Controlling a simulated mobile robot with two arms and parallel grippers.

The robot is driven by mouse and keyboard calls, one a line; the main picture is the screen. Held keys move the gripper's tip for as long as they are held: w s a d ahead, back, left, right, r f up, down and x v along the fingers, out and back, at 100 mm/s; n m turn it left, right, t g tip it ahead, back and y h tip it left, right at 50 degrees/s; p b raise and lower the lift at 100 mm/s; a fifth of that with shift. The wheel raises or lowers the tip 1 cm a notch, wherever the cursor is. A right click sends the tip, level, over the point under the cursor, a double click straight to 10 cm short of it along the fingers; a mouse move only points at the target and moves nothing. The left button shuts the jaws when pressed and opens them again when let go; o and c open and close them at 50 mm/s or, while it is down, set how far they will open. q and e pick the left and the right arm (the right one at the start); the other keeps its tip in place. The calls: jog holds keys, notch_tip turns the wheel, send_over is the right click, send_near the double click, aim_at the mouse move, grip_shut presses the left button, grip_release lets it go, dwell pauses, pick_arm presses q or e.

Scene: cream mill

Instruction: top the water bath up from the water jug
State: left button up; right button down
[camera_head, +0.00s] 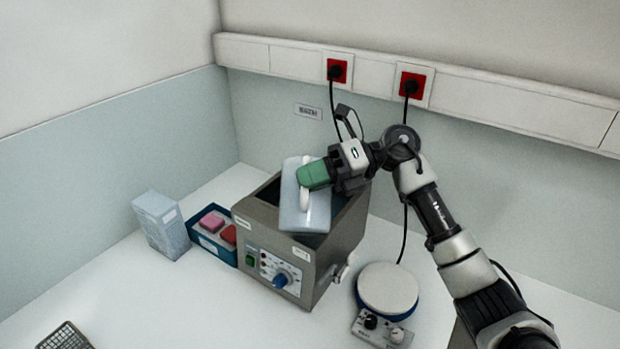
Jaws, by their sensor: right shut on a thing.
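The water bath (325,278) is a grey-brown metal box with an open top and a front panel with a blue knob. The water jug (306,215), pale and translucent, is over the bath's open top and hides part of its inside. It looks tilted. My right gripper (314,176) has green fingers and is shut on the jug at its handle. My right arm reaches in from the lower right. The water level in the bath and in the jug cannot be made out. My left gripper is not in view.
A pale box (160,225) and a blue tray (211,247) with pink and red blocks stand left of the bath. A round-topped plate device (387,290) stands to its right. Two red sockets (337,71) with black cables are on the wall behind. The front counter is mostly clear.

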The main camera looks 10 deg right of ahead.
jog(key=shift+w+f+m+g+p, duration=0.1)
jog(key=shift+w+m+g+p, duration=0.1)
jog(key=shift+m+g+p, duration=0.15)
jog(key=shift+w+d+r+m, duration=0.15)
jog(key=shift+w+r+m, duration=0.1)
jog(key=shift+w, duration=0.15)
jog(key=shift+w+d+r+m+y+p, duration=0.2)
jog(key=shift+w+r+m+y+p, duration=0.25)
jog(key=shift+w+r+p, duration=0.3)
jog(key=shift+w+d+r+m+p, duration=0.1)
jog(key=shift+w+r+m+p, duration=0.15)
jog(key=shift+m+p, duration=0.1)
jog(key=shift+w, duration=0.1)
dwell(1.1)
